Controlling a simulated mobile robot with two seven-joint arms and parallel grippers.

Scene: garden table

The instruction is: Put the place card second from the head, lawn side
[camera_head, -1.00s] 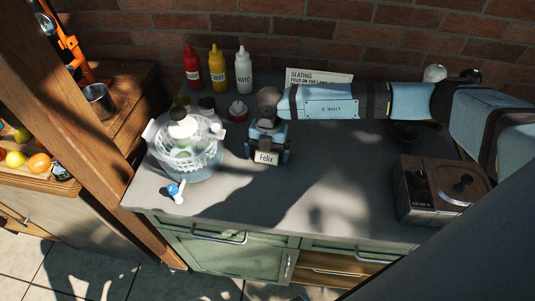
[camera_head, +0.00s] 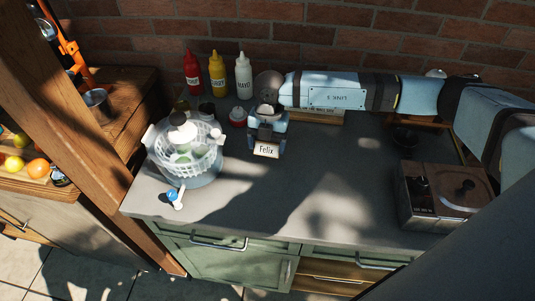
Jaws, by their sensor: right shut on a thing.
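The place card (camera_head: 266,151) is a small white card that reads "Felix". My right gripper (camera_head: 267,140) is shut on it and holds it above the grey counter, left of the counter's middle. My right arm comes in from the right and covers part of the back of the counter. The seating sign (camera_head: 318,117) at the back wall is mostly hidden behind that arm. My left gripper is not in this view. No seats or place settings show here.
On the grey counter (camera_head: 300,205), a white basket (camera_head: 190,158) stands left of the card, with a blue-and-white item (camera_head: 174,197) in front. Red, yellow and white bottles (camera_head: 243,75) stand behind. A brown box-like device (camera_head: 445,195) stands right. The counter's front middle is clear.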

